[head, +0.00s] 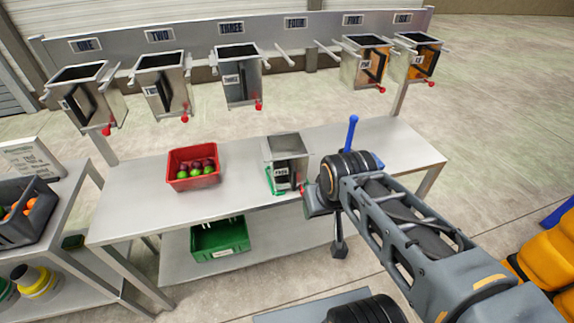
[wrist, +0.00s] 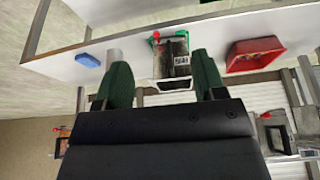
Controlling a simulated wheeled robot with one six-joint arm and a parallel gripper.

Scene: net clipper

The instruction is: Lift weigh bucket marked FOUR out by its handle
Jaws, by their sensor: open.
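The weigh bucket (head: 285,147) is a grey metal box with an open top, standing upright on the steel table. Its label looks like FOUR but is blurred. A dark handle (head: 300,171) is on its front, and a red knob is near its lower corner. In the wrist view the bucket (wrist: 165,68) appears upside down between my fingers, with its red knob (wrist: 155,37) at the top. My gripper (wrist: 164,65) is open, with green fingers either side of the bucket's image. Contact with the handle cannot be told. The rail place marked FOUR (head: 296,23) holds no bucket.
A red crate (head: 193,181) of fruit stands left of the bucket. A green crate (head: 219,253) sits on the lower shelf. Other buckets hang on the rail behind, including THREE (head: 237,80) and FIVE (head: 362,66).

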